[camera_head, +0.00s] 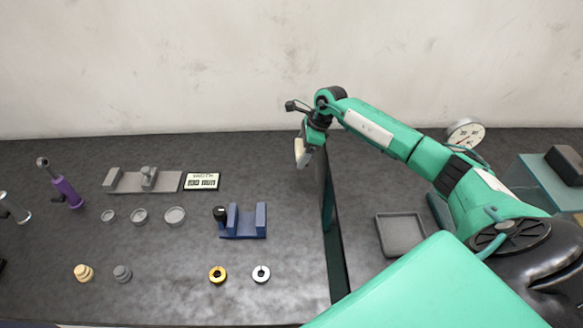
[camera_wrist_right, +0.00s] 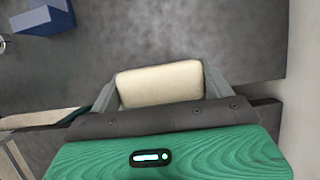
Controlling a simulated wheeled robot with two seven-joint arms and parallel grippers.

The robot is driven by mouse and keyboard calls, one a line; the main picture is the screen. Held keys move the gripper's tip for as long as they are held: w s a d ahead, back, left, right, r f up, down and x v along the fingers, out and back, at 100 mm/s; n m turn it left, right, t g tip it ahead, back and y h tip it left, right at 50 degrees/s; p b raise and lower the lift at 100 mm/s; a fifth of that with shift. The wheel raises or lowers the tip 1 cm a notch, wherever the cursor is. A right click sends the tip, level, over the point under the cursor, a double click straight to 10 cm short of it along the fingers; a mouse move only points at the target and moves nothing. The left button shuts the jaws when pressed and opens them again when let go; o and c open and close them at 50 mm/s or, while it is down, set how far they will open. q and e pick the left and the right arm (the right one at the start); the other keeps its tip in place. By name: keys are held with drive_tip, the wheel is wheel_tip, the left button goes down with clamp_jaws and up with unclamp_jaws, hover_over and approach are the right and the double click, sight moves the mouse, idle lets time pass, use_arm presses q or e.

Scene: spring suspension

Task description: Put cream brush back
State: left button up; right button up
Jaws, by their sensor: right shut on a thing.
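The cream brush shows as a pale block (camera_head: 300,153) hanging from my right gripper (camera_head: 304,146) in the head view. In the right wrist view, the cream block (camera_wrist_right: 158,84) sits between the two grey fingers, which are shut on it. The gripper holds it in front of the back wall, over the far part of the dark table near a dark upright divider (camera_head: 327,205). The block's underside and any bristles are hidden. I cannot tell how high it is above the table. My left gripper is not in view.
A blue fixture (camera_head: 261,220) stands left of the divider. Shallow grey dishes (camera_head: 175,215), a grey slide fixture (camera_head: 118,181) and gold and silver rings (camera_head: 218,274) lie farther left. A grey tray (camera_head: 422,242) and a dial gauge (camera_head: 465,132) are right of the divider.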

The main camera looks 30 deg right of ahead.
drive_tip(key=s+a+r+n+b, duration=0.1)
drive_tip(key=s+a+r+n, duration=0.15)
drive_tip(key=a+r, duration=0.35)
wheel_tip(320, 180, up, 6)
drive_tip(key=n+g+b, duration=0.1)
drive_tip(key=n+g, duration=0.1)
hover_over(282, 209)
drive_tip(key=d, duration=0.2)
drive_tip(key=shift+y, duration=0.3)
drive_tip(key=f+p, duration=0.2)
drive_tip(key=f, duration=0.4)
drive_tip(key=f+p, duration=0.1)
drive_tip(key=f, duration=0.6)
drive_tip(key=f+p, duration=0.2)
drive_tip(key=f, duration=0.5)
drive_tip(key=shift+s+a+p, duration=0.2)
drive_tip(key=shift+a+p, duration=0.1)
drive_tip(key=shift+f, duration=0.15)
drive_tip(key=o, duration=0.9)
